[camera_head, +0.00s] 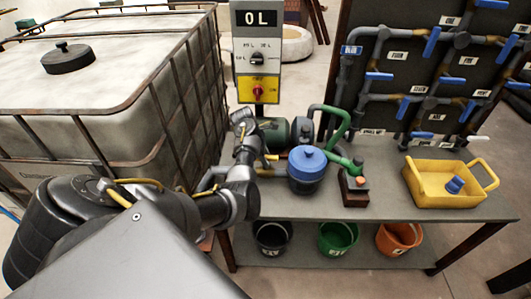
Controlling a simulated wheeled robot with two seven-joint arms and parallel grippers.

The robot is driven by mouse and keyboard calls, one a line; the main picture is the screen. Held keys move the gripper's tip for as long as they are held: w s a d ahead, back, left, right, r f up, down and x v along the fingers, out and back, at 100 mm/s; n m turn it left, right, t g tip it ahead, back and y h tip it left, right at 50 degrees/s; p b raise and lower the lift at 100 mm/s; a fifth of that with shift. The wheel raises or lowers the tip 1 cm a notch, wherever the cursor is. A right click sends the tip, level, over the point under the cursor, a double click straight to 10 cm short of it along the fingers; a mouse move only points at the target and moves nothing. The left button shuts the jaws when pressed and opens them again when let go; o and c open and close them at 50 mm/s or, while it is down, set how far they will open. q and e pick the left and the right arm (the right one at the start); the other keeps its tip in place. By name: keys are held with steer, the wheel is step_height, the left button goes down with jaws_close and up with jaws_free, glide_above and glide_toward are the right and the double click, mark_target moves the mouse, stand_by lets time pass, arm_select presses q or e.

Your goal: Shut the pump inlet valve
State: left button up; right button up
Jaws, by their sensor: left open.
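My left arm reaches in from the left, and its gripper (243,119) is open beside the pump at the table's left end. The pump's green motor body (274,133) is partly hidden behind the arm. A small yellow lever (271,157) shows just right of my left gripper's wrist, near the pipework. I cannot tell for sure whether it is the pump inlet valve. A blue-lidded round housing (307,165) stands right of it, joined to a green hose (341,128). My right gripper is not in view.
A caged white tank (120,135) fills the left. A control post (257,50) reading "0 L" stands behind the table (400,208). A yellow tray (415,192) holds a blue piece at right. A pipe board with blue-handled valves (432,42) stands behind. Buckets (338,238) sit below.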

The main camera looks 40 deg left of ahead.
arm_select(q)
steer(key=shift+c, duration=0.3)
jaws_close()
